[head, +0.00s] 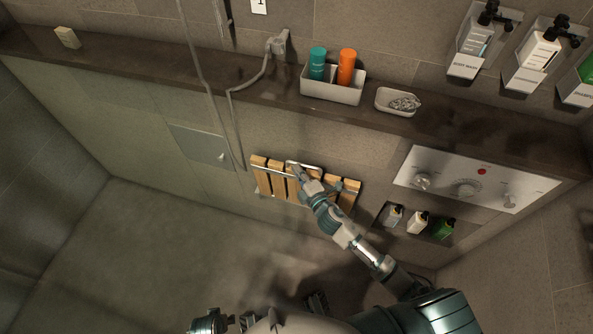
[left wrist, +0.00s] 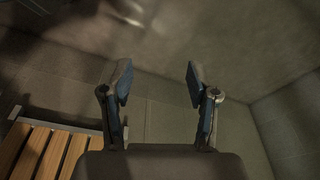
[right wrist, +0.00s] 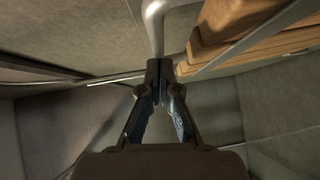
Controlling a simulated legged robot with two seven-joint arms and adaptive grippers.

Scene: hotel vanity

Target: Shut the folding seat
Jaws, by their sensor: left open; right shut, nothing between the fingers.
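The folding seat (head: 346,194) has several light wooden slats and metal rails and is mounted on the shower wall below the ledge. Its exact tilt is hard to judge. My right gripper (head: 297,174) is over the middle of the seat, by its pale metal bar. In the right wrist view my right gripper (right wrist: 159,70) is shut and empty, its tips just below a metal bar (right wrist: 153,22), with slat edges (right wrist: 245,30) to the right. I cannot tell whether they touch. My left gripper (left wrist: 158,82) is open and empty; slats (left wrist: 35,150) show at lower left.
The ledge above holds a caddy (head: 332,92) with teal and orange bottles, and a soap dish (head: 394,107). A control panel (head: 475,180) and a niche (head: 418,222) with bottles are right of the seat. A shower hose hangs at left. The floor (head: 170,250) is clear.

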